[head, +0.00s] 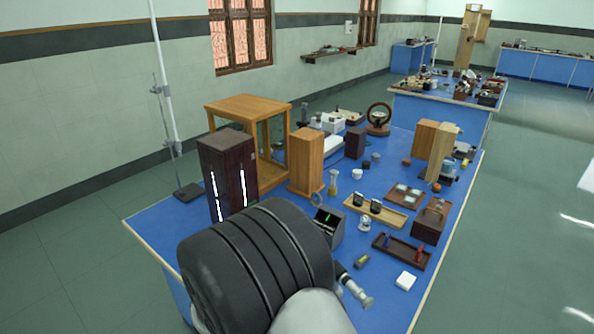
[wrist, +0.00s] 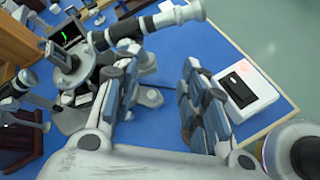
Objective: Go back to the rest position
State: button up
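In the head view my dark ribbed arm covers the near left of the bench, and the gripper cannot be made out. A grey instrument with a telescope tube (wrist: 160,22) stands close beside the left finger; whether they touch is unclear. The tube's end also shows in the head view (head: 354,290), just right of my arm.
Open floor (head: 530,230) lies to the right.

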jog(key=s+d+r+m+g+y, duration=0.3)
jog(key=s+d+r+m+g, duration=0.2)
jog(key=s+d+r+m, duration=0.65)
jog(key=s+r+m+t+y, duration=0.2)
jog(key=s+r+m+y, duration=0.4)
jog(key=s, duration=0.6)
jog(key=shift+d+r+m+t+y, duration=0.15)
jog(key=shift+r+m+t+y, duration=0.3)
jog(key=shift+m, duration=0.2)
